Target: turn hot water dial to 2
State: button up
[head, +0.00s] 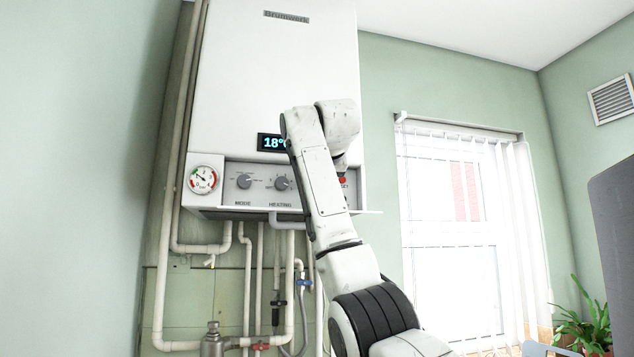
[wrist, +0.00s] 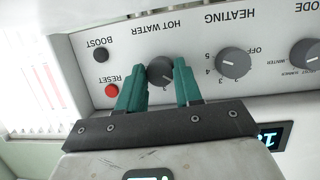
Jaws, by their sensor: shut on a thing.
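The hot water dial (wrist: 160,71) is a round grey knob on the boiler's light panel, under the HOT WATER label, which shows upside down in the wrist view. My gripper (wrist: 162,73) has its two green fingers on either side of this dial, shut on it. The fingers hide part of the dial's scale, and I cannot clearly read which number its pointer faces. In the head view my arm covers the hot water dial and my gripper. The white boiler (head: 230,80) hangs on the wall.
The heating dial (wrist: 233,63) is close beside one finger, with the mode dial (wrist: 306,54) beyond it. The red reset button (wrist: 112,90) and black boost button (wrist: 101,55) are on the other side. Pipes (head: 247,280) run below the boiler. A blinded window (head: 450,220) is to the right.

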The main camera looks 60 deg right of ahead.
dwell(0.3)
jog(key=o, duration=1)
jog(key=shift+a, duration=0.1)
jog(key=b+v, duration=0.4)
jog(key=v, duration=0.6)
jog(key=shift+s+a+r, duration=0.1)
jog(key=shift+s+a, duration=0.1)
